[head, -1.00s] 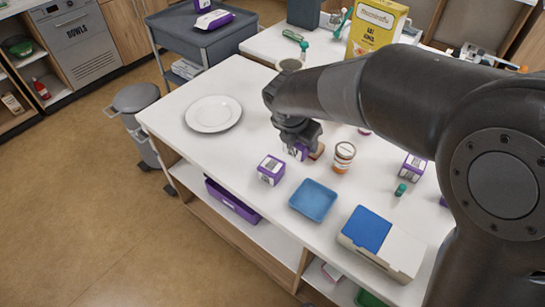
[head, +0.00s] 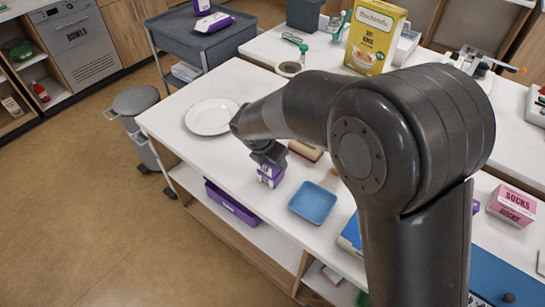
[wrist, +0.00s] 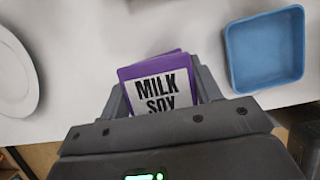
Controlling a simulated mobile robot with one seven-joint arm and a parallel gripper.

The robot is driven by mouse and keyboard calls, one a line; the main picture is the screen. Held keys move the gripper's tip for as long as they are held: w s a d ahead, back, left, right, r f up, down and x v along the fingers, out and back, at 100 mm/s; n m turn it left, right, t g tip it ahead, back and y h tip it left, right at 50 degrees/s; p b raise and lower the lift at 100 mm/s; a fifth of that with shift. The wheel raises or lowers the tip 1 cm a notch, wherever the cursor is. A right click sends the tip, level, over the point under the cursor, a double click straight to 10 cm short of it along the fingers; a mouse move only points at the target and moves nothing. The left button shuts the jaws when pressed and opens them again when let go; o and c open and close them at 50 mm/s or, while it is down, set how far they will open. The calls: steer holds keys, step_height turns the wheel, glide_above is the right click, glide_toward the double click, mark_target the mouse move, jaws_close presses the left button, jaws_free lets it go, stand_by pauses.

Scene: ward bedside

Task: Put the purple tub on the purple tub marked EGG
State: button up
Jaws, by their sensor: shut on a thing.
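My gripper (head: 268,160) is shut on a purple tub (wrist: 158,85) with a white label reading MILK SOY. In the head view the held tub (head: 267,170) is directly above a second purple tub (head: 270,182) on the white counter. In the wrist view only a thin purple edge shows behind the held tub, slightly offset from it. The lower tub's label cannot be read, so EGG is not visible. I cannot tell whether the two tubs touch or a small gap is left.
A blue tray (head: 312,203) lies to the right of the tubs, and a white plate (head: 211,117) to the left. A brown-and-cream block (head: 306,150) lies behind. The counter's front edge is close to the tubs. My arm hides much of the right side.

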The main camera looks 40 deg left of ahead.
steer(key=shift+f, duration=0.15)
steer(key=o, duration=1.1)
steer(key=v, duration=1.2)
steer(key=shift+r, duration=0.25)
